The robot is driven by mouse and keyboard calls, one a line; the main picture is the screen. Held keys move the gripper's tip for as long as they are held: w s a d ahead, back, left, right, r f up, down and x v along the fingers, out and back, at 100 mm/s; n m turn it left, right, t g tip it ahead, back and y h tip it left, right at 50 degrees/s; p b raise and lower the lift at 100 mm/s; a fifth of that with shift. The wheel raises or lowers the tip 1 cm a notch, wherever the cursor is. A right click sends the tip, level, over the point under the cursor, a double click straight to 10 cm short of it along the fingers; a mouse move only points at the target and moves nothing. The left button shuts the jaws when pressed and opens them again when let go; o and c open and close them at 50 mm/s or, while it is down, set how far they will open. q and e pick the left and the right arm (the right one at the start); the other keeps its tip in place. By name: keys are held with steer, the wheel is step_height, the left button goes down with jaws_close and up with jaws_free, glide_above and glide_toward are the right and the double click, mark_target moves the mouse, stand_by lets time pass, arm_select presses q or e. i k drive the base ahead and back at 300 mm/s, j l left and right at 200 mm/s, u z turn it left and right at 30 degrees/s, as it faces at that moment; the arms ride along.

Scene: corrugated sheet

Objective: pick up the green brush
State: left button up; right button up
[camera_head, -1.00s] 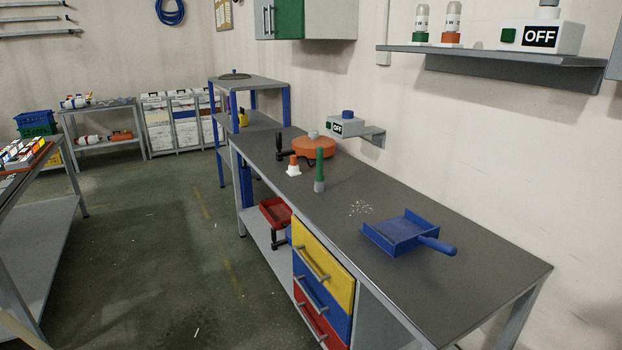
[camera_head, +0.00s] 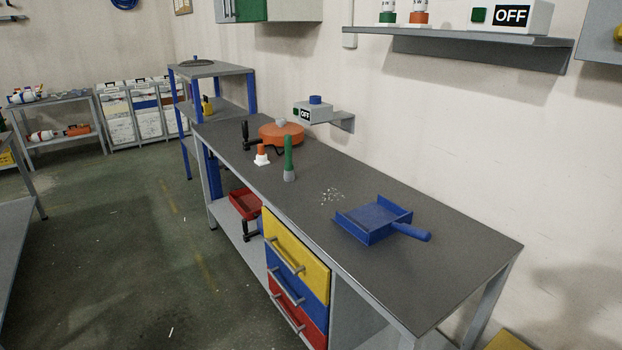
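The green brush (camera_head: 288,158) stands upright on the dark workbench top (camera_head: 432,262), with its green handle up and a grey lower end on the surface. It stands near the bench's front edge, left of a small patch of white bits (camera_head: 332,195). A blue dustpan (camera_head: 374,220) lies to the right of the bits, its handle pointing right. Neither of my grippers is in view.
An orange round object (camera_head: 281,133) and a small orange-and-white piece (camera_head: 262,155) stand behind and left of the brush. Yellow, blue and red drawers (camera_head: 296,252) are under the bench. A shelf (camera_head: 460,42) hangs above. Open floor lies left.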

mark_target(289, 176)
steer(key=i+j+z, duration=0.1)
steer(key=i+j, duration=0.6)
steer(key=i+j+z, duration=0.1)
steer(key=i+j, duration=0.55)
steer(key=j, duration=0.15)
